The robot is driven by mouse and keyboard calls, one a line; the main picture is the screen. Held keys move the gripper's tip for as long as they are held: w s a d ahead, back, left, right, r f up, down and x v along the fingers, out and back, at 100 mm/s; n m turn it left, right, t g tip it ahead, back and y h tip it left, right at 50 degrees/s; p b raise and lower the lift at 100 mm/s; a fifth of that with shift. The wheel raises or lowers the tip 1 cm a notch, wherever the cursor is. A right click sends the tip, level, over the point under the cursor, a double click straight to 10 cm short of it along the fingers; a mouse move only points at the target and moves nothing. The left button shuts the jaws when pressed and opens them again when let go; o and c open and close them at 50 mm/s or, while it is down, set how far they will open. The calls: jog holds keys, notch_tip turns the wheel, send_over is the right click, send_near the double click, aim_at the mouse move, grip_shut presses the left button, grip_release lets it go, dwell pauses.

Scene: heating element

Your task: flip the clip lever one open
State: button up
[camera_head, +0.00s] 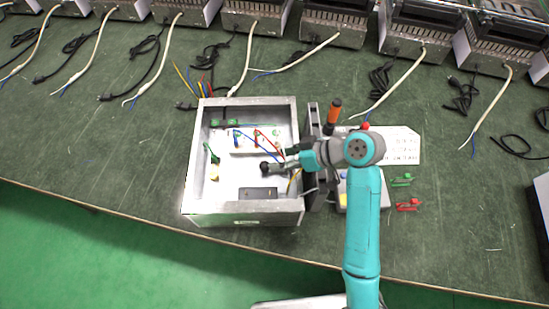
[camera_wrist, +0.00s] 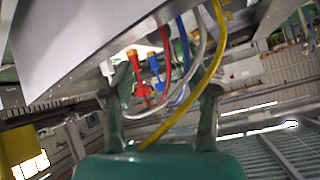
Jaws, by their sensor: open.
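An open metal box (camera_head: 192,175) stands on the green table. Inside it, a white block (camera_head: 240,150) carries coloured wires and small connectors. My gripper (camera_head: 272,167) reaches into the box from the right, close below this block. In the wrist view my gripper (camera_wrist: 160,88) has its two fingers spread apart. A red clip piece (camera_wrist: 134,68) and a blue clip piece (camera_wrist: 155,68) show beyond and between the fingers. White, red, blue and yellow wires pass between or across the fingers. I cannot tell which piece is clip lever one, and no clear contact shows.
A screwdriver with an orange handle (camera_head: 333,112) stands in a dark holder right of the box. Green clips (camera_head: 401,181) and red clips (camera_head: 408,205) lie further right. Several metal units with cables line the back. The table left of the box is clear.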

jog(key=v, duration=0.8)
jog(key=shift+s+d, duration=0.1)
jog(key=shift+d, duration=0.15)
